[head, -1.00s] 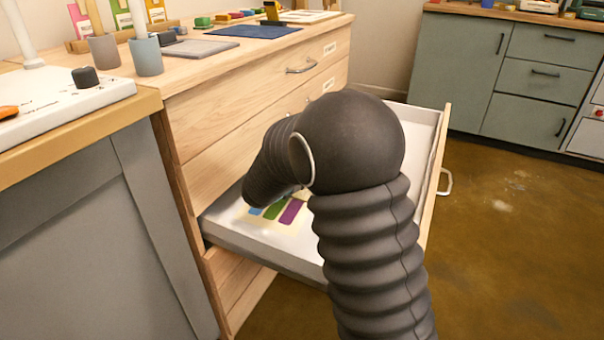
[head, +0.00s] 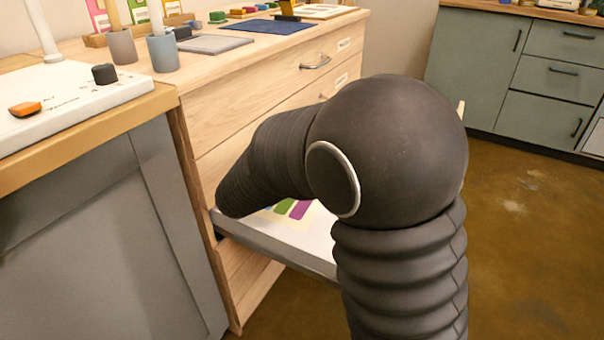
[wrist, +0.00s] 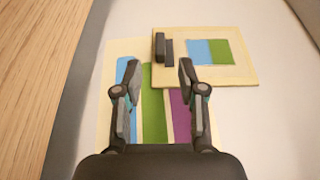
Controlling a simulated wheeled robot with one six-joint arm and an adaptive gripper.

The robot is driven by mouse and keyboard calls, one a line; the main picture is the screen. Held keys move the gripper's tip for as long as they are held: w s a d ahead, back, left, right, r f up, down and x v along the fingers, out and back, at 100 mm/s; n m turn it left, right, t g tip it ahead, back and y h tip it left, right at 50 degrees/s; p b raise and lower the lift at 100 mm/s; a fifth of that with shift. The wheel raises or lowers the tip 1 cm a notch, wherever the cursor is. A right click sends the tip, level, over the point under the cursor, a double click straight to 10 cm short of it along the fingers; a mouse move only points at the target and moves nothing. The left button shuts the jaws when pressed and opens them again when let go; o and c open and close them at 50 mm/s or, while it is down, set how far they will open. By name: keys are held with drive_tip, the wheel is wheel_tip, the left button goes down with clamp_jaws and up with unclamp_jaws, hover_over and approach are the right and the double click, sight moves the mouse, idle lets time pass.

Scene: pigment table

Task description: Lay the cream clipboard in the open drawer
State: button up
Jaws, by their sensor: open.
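The cream clipboard (wrist: 235,73) lies in the open drawer (head: 290,254), seen in the wrist view, with a dark clip (wrist: 160,48) at its left and blue and green patches on it. It partly overlaps a cream card (wrist: 105,110) with blue, green and purple stripes. My gripper (wrist: 157,66) is open and empty in the wrist view, its fingertips over the striped card, close to the clip end of the clipboard. I cannot tell its height exactly. In the head view my arm hides the gripper and the clipboard; only part of the striped card (head: 299,209) shows.
The white drawer floor (wrist: 285,120) is bare to the right. The cabinet top holds cups (head: 163,53), a grey board (head: 215,44) and a blue mat (head: 265,27). A grey-sided counter (head: 90,230) stands left.

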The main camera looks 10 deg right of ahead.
drive_tip(key=shift+s+r, duration=0.1)
drive_tip(key=shift+s, duration=0.15)
drive_tip(key=s+d+r+m+g, duration=0.4)
drive_tip(key=s+d+m+g, duration=0.1)
drive_tip(key=s+d+m, duration=0.9)
drive_tip(key=s+a+m+y, duration=0.2)
drive_tip(key=s+m+y, duration=0.2)
drive_tip(key=s+m, duration=0.3)
drive_tip(key=s+a+m+y, duration=0.2)
drive_tip(key=s+m+y, duration=0.1)
drive_tip(key=s+m, duration=0.4)
drive_tip(key=shift+s+a+r+m+y, duration=0.3)
drive_tip(key=shift+s+r+m+y, duration=0.1)
drive_tip(key=shift+s, duration=1.15)
